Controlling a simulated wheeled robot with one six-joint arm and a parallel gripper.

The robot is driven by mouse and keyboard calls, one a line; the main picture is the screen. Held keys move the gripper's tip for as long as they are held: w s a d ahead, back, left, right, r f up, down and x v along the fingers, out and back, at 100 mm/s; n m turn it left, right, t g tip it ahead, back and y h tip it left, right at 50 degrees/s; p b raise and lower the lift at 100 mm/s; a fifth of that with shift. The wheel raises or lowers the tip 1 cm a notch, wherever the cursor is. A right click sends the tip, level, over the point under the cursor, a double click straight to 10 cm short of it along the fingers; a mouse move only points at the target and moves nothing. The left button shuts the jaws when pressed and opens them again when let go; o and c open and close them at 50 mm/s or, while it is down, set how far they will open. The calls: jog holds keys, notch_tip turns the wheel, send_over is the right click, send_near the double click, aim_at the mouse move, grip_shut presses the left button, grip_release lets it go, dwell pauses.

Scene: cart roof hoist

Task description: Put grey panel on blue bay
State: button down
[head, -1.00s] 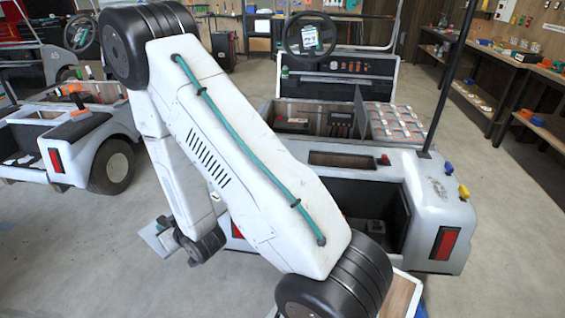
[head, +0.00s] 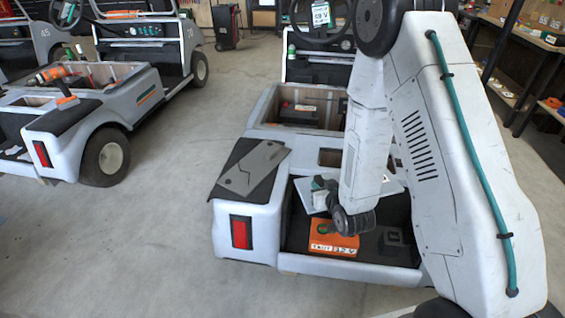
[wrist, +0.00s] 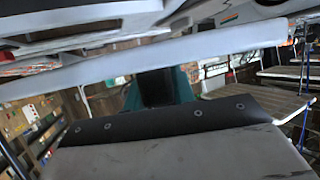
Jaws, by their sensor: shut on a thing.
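My gripper (head: 322,190) is shut on a thin pale grey panel (head: 393,187) above the rear compartment (head: 300,235) of the near cart. My arm hides the middle of this panel. In the wrist view a grey surface with a dark bolted strip (wrist: 160,120) fills the bottom, and a pale slab (wrist: 230,43) crosses above; I cannot tell which is the held panel. Another grey panel (head: 252,168), with a dark jagged line, lies on a dark patch on the cart's left rear deck. I cannot make out a blue bay.
An orange block (head: 330,245) sits in the rear compartment below my gripper. A red tail light (head: 241,231) is at the cart's left rear corner. A second cart (head: 100,110) stands at left, with clear floor (head: 150,225) between. Shelves line the right.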

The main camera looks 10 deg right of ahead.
jog(key=s+a+f+n+g+y, duration=0.1)
jog(key=s+a+f+n+y, duration=0.2)
jog(key=a, duration=0.4)
jog(key=s+a+f+n+g+y, duration=0.1)
jog(key=s+a+n+g+y, duration=0.15)
jog(key=s+a, duration=0.4)
jog(key=s+a+f+n+g+y, duration=0.1)
jog(key=s+a+f+n+y, duration=0.25)
jog(key=a, duration=0.45)
jog(key=w+f, duration=0.4)
jog(key=w, duration=1.2)
jog(key=shift+a+m, duration=0.3)
jog(key=shift+f, duration=0.15)
jog(key=c, duration=1.2)
grip_release()
jog(key=shift+f, duration=0.1)
jog(key=shift+o, duration=0.2)
